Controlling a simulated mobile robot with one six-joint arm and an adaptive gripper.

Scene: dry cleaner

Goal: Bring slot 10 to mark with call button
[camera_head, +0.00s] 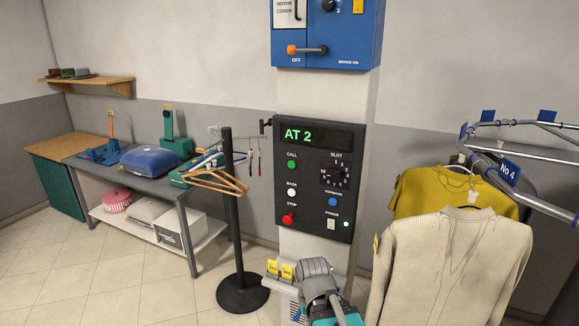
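The dark control panel (316,180) stands on a pale column in the middle of the head view. Its display (298,135) reads "AT 2" in green. The green call button (292,165) is at the left under the display, above a white back button (292,192) and a red stop button (288,218). The slot dial (336,178) is at the right, above a blue button (332,201). The conveyor rail (540,202) carries a blue "No 4" tag (508,173). Part of my arm shows at the bottom centre, below the panel; my gripper's fingers cannot be made out.
A blue box (330,50) with an orange-ended lever is above the panel. A black stand (231,200) with hangers is left of it. A yellow garment (430,187) and a cream garment (450,265) hang at the right. A workbench (152,185) is along the left wall.

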